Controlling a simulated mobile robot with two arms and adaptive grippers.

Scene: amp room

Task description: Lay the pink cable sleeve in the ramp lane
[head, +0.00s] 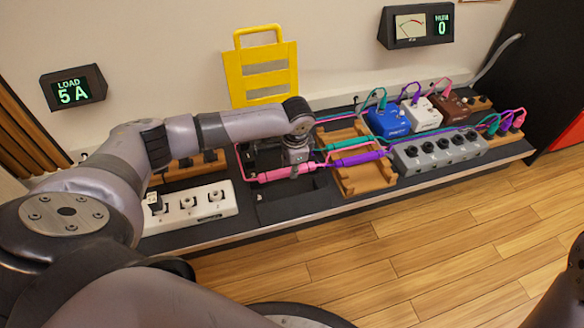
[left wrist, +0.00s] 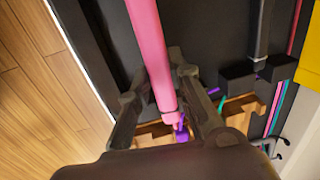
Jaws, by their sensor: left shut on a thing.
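The pink cable sleeve (head: 268,175) lies roughly level across the dark shelf top, left of the wooden ramp. My left gripper (head: 297,166) comes down over it from above and is shut on it. In the left wrist view the pink sleeve (left wrist: 150,55) runs between the two fingers (left wrist: 155,88). The wooden ramp (head: 370,182) with its lanes stands just to the right. The purple sleeve (head: 358,158) and the teal sleeve (head: 345,142) lie across it. The gripper hides part of the pink sleeve. My right gripper is out of view.
A grey socket strip (head: 435,153) and blue, white and brown pedals stand right of the ramp. A white power strip (head: 190,205) lies to the left. A yellow rack (head: 262,72) leans on the wall behind. The shelf's front edge drops to the wooden floor.

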